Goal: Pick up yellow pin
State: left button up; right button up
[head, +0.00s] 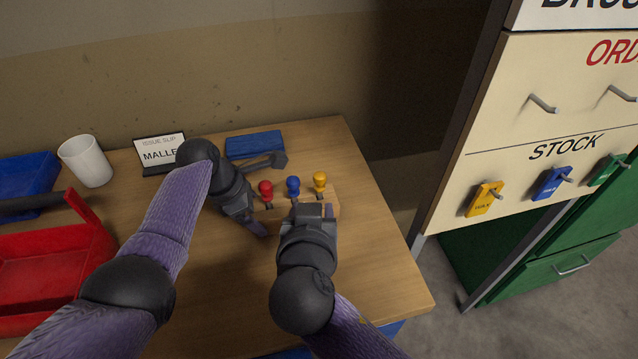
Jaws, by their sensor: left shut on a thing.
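The yellow pin (320,180) stands upright at the right end of a small wooden block (333,203) on the table. A blue pin (293,184) and a red pin (265,188) stand to its left in the same block. My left gripper (256,214) is shut on the left end of the block, beside the red pin; its fingertips are partly hidden. My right gripper (311,207) is at the near side of the block, just below the blue and yellow pins. Its fingers are mostly hidden behind its own body, so its opening does not show.
A mallet (262,163) and a blue box (255,145) lie behind the block. A sign (160,148), white mug (86,161), red tray (50,270) and blue tray (25,175) are at left. A board (545,150) with hooks and tags stands right, beyond the table edge.

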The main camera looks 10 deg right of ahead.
aim_at(320, 185)
jog(key=shift+m+h, duration=0.3)
jog(key=x, duration=1.1)
jog(key=shift+w+d+f, duration=0.2)
grip_shut()
